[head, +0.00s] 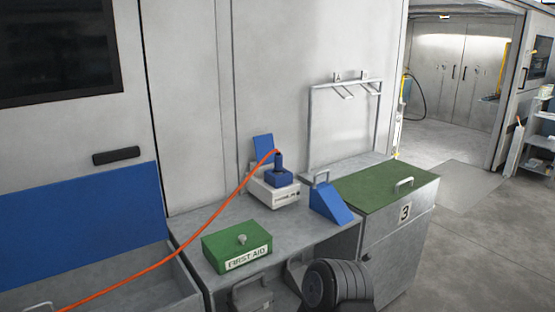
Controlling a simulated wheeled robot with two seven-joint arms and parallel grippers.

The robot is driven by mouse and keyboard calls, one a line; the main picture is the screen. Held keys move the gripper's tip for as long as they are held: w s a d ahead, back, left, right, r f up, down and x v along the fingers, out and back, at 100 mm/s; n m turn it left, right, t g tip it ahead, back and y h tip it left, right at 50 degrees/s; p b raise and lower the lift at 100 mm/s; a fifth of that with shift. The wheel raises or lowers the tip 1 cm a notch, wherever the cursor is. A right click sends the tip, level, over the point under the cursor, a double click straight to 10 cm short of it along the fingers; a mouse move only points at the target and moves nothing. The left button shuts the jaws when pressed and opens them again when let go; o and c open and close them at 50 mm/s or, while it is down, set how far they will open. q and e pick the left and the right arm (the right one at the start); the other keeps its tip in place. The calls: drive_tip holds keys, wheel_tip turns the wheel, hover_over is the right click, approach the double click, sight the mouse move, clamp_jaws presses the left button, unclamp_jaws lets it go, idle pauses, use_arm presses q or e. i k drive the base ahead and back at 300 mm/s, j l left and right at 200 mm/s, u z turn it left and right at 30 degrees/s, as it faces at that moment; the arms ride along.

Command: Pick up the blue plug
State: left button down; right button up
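The blue plug (279,160) stands upright in a blue socket (279,178) on top of a white box (274,193). An orange cable (205,218) runs from the plug's top down to the lower left. A blue flap (263,146) stands raised behind the plug. The white box rests on a grey bench (205,217). Neither of my grippers shows in the head view, so where they are relative to the plug cannot be seen.
A green first aid box (222,243) sits in front of the white box, to the left. A blue wedge (329,204) stands to the right. Beyond it are a green-topped cabinet (385,184) marked 3 and a metal hook rack (345,84). A dark ribbed rounded part (335,284) shows low.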

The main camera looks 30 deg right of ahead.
sight(279, 157)
drive_tip(key=i+l+u, duration=0.15)
drive_tip(key=l, duration=0.45)
drive_tip(key=l+u, duration=0.1)
drive_tip(key=l, duration=0.55)
drive_tip(key=i+l+u, duration=0.15)
drive_tip(key=l, duration=0.5)
